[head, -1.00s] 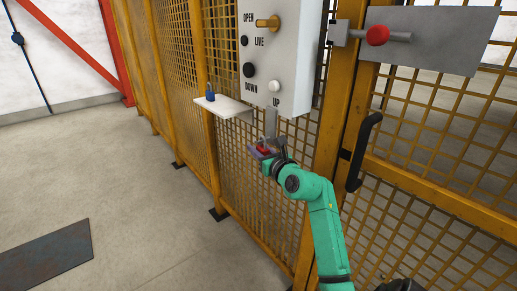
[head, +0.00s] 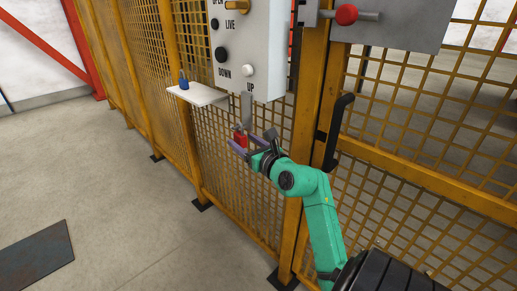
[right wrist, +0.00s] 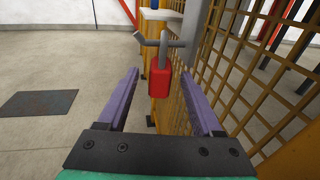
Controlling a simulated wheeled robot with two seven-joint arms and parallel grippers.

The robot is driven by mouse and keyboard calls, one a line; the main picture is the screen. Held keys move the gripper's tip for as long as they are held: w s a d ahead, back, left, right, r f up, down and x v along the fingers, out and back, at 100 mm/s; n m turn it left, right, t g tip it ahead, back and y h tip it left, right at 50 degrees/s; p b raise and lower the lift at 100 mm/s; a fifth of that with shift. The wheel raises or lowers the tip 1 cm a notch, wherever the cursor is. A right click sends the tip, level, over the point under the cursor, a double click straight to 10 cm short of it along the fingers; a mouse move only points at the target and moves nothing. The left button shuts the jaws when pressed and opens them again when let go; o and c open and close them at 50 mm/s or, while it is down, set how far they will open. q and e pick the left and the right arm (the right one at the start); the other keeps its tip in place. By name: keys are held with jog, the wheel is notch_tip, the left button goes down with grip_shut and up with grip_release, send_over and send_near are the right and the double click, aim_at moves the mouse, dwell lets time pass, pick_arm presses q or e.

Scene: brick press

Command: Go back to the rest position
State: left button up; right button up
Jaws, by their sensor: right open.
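A red padlock (head: 240,139) hangs under the grey control box, from a grey metal bracket (head: 246,106). In the right wrist view the padlock (right wrist: 160,80) hangs upright below a grey bar, in line with the gap between my fingers. My right gripper (head: 252,142) is open beside the padlock, with clear space on both sides of it in the right wrist view. Whether the padlock is between the fingertips or just beyond them I cannot tell. My left gripper is not in view.
The control box (head: 238,45) with knobs is on the yellow mesh fence (head: 180,110). A white shelf (head: 199,94) holds a small blue object (head: 184,80). A black door handle (head: 338,130) and a red-knobbed bolt (head: 346,15) are on the right. Floor is open at left.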

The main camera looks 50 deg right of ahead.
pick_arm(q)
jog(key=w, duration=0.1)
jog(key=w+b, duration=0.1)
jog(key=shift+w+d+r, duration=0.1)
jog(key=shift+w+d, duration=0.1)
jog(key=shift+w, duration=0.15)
pick_arm(e)
jog(key=v, duration=0.9)
